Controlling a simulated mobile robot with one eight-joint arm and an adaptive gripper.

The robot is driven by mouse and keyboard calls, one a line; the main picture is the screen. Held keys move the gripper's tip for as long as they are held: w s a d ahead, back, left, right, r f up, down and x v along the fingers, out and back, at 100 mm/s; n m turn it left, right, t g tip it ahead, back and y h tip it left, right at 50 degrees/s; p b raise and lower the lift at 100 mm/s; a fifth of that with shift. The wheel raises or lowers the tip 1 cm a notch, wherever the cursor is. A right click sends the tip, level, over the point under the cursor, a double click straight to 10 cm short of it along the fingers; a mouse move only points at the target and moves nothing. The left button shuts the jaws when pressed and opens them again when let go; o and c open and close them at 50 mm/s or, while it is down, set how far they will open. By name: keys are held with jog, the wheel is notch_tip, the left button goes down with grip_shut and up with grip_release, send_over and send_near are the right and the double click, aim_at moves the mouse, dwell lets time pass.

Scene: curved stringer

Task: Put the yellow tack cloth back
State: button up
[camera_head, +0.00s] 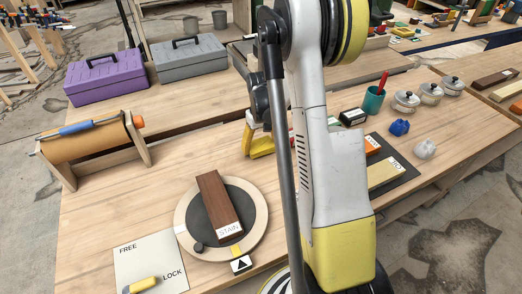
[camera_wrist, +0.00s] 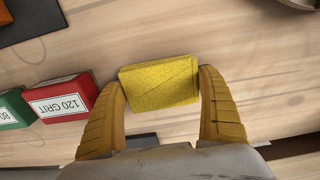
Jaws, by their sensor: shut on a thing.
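The yellow tack cloth (camera_wrist: 158,84) is a folded, speckled yellow pad in the wrist view. It sits between the two ribbed yellow fingers of my gripper (camera_wrist: 163,80), which is shut on it. Pale wooden bench top shows around it; I cannot tell whether the cloth touches the wood. In the head view, yellow parts of my gripper (camera_head: 259,142) show left of my arm, over the bench. My arm hides much of the area there, and the cloth is not clearly separable from the yellow fingers.
Red "120 GRIT" (camera_wrist: 62,103) and green (camera_wrist: 14,108) blocks stand left of my gripper. A round turntable (camera_head: 257,210) carries a brown STAIN board (camera_head: 216,200). A FREE/LOCK card (camera_head: 135,252) lies in front. A dark mat (camera_head: 405,176) holds blocks at right. Toolboxes stand behind.

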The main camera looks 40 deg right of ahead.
aim_at(261, 144)
jog(key=shift+f, duration=0.4)
jog(key=shift+f, duration=0.1)
jog(key=shift+f, duration=0.15)
jog(key=o, duration=1.2)
jog(key=shift+c, duration=0.2)
jog(key=s+a+r+t+p, duration=0.1)
jog(key=a+r+p, duration=0.2)
jog(key=r, duration=0.7)
jog(key=a+r+p, duration=0.2)
jog(key=a+r, duration=0.2)
jog(key=r, duration=0.5)
jog(key=s+a+r+n+t, duration=0.1)
jog(key=s+a+r+t, duration=0.2)
jog(key=s+a, duration=0.4)
jog(key=s+a+r+n+t, duration=0.2)
jog(key=s+a+r, duration=0.3)
jog(key=a, duration=0.5)
jog(key=shift+s+a+t, duration=0.4)
jog(key=shift+s+t, duration=0.2)
jog(key=shift+s, duration=0.5)
jog(key=shift+r, duration=0.1)
